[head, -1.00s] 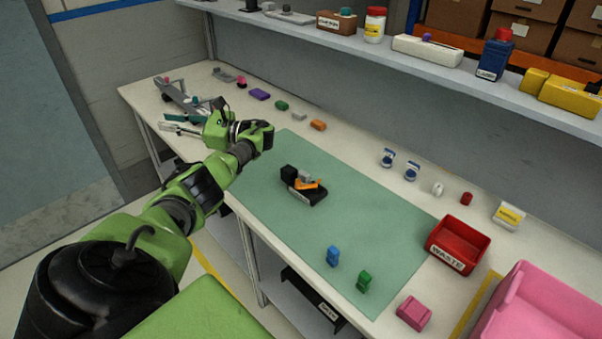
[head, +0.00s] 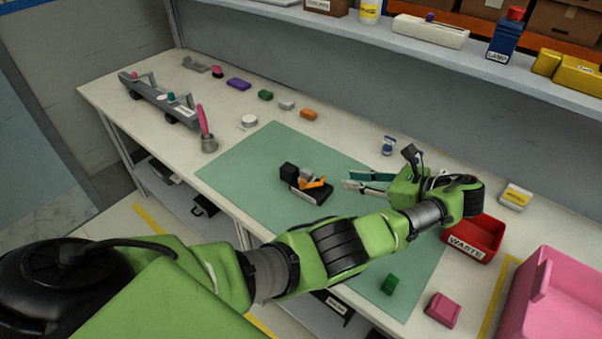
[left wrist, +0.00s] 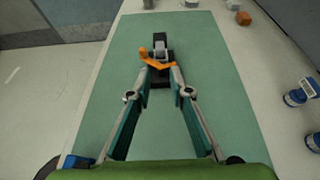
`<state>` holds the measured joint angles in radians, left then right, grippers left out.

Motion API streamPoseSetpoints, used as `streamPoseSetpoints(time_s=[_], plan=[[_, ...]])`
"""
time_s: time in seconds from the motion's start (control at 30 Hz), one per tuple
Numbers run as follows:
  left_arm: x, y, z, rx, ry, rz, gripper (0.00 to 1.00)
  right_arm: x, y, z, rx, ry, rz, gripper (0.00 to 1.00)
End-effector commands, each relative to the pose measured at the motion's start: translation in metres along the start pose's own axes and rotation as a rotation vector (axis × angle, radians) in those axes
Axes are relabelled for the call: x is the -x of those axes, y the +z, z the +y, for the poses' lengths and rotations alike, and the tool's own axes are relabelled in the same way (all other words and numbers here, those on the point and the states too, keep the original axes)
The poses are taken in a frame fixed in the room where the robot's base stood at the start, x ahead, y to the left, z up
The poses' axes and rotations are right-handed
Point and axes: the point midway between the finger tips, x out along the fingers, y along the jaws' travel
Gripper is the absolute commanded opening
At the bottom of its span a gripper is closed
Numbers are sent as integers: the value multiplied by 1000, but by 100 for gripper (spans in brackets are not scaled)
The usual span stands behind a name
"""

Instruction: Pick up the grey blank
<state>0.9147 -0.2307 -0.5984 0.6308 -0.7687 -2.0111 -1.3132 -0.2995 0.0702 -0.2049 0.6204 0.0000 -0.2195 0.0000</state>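A small pale-grey block (head: 287,104) lies on the table between a green and an orange block; it also shows at the top of the left wrist view (left wrist: 233,4). A black fixture (head: 318,196) with an orange clamp (head: 316,183) stands on the green mat. A grey piece (head: 306,176) sits on the fixture by the clamp, also visible in the left wrist view (left wrist: 160,46). I cannot tell which grey piece is the blank. My left gripper (head: 345,180) is open and empty, right of the fixture, its fingers pointing at it. My right gripper is out of view.
A pink crate (head: 555,300) is at right, a shelf above the back. The mat's left part (head: 250,170) is clear.

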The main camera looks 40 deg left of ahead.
Motion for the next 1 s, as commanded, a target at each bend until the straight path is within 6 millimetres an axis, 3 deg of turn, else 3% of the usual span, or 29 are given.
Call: streamPoseSetpoints(time_s=[0.3, 0.57, 0.87, 1.0], plan=[[-62, 2, 1, -2, 4, -3, 19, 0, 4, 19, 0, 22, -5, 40], [-84, 1, 1, -2, 3, -2, 19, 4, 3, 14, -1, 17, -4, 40], [-126, 2, 2, -3, 4, -3, 19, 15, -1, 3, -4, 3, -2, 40], [-132, 1, 1, -3, 1, -2, 19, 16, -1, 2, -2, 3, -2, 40]])
